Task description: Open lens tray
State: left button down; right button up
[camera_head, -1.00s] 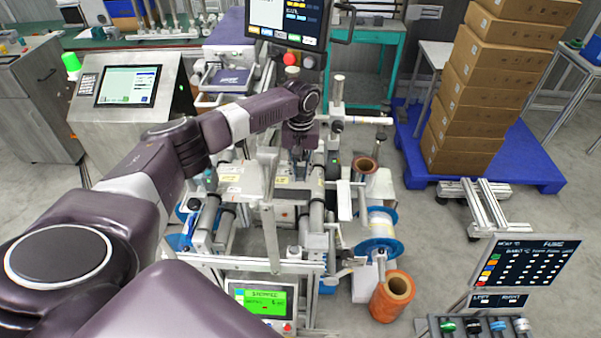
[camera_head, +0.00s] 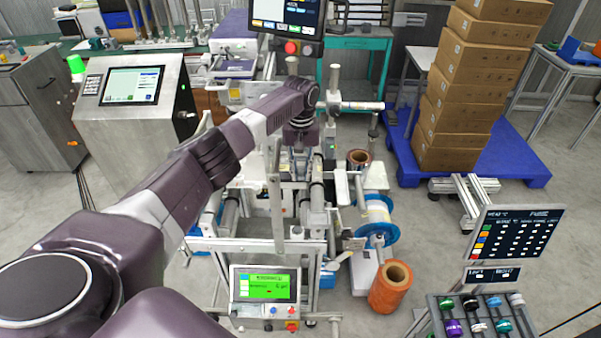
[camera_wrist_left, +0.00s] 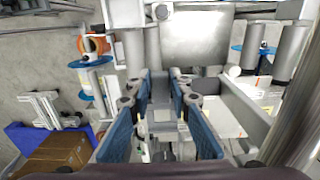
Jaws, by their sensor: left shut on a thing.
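My left gripper (camera_head: 301,172) reaches down into the middle of the film machine (camera_head: 250,245) in the head view. In the left wrist view, the blue-padded fingers of my left gripper (camera_wrist_left: 158,82) are closed on a small grey metal part (camera_wrist_left: 160,92). I cannot tell whether this part belongs to the lens tray; no tray stands out clearly in either view. A flat grey panel (camera_wrist_left: 195,38) lies just beyond the fingertips in the wrist view. My right gripper is not in view.
An orange reel (camera_head: 391,287) stands at the machine's right front, beside a blue-flanged white reel (camera_head: 376,215). A green screen (camera_head: 265,285) is at the front. A console of coloured knobs (camera_head: 480,318) is at lower right. Stacked boxes (camera_head: 460,90) stand on a blue pallet (camera_head: 515,165).

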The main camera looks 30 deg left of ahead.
pick_arm(q)
jog(key=c, duration=1.8)
grip_release()
jog(key=shift+o, duration=0.2)
jog(key=shift+s, duration=0.1)
jog(key=shift+r, duration=0.15)
notch_tip(320, 180, up, 12)
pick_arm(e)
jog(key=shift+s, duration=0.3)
pick_arm(q)
jog(key=shift+d, duration=0.1)
